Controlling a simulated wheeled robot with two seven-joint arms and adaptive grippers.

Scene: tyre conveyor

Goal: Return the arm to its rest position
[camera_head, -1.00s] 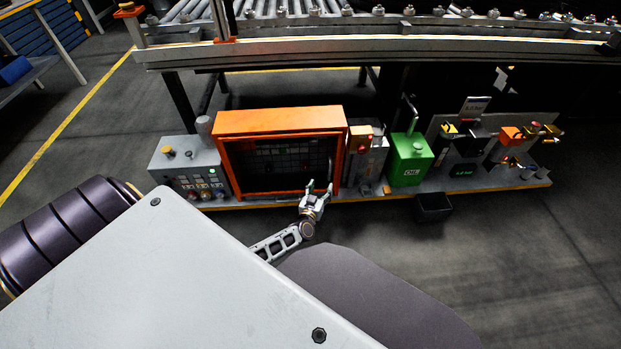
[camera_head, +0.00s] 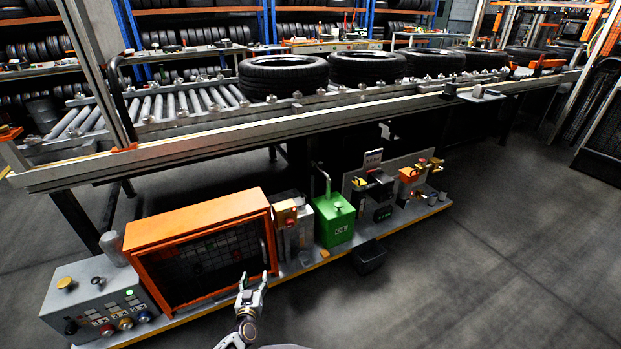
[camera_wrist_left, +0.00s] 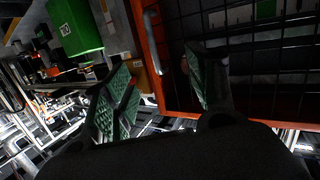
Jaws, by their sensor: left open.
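My left gripper (camera_head: 254,279) is at the lower middle of the head view, in front of the lower right corner of an orange-framed cabinet (camera_head: 150,232). Its two fingers are apart with nothing between them. In the left wrist view the green-padded fingers (camera_wrist_left: 160,95) are spread, and the cabinet's orange edge and grey handle (camera_wrist_left: 152,38) show beyond them. I cannot tell whether a finger touches the cabinet. Only the gripper and a short part of my left arm show in the head view. My right gripper is not in view.
A control box (camera_head: 97,300) stands left of the cabinet, and a green box (camera_head: 334,220) stands to its right. A small black bin (camera_head: 369,257) is near the panel. Above runs a roller conveyor (camera_head: 190,103) with several tyres (camera_head: 283,74). The floor at right (camera_head: 480,270) is clear.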

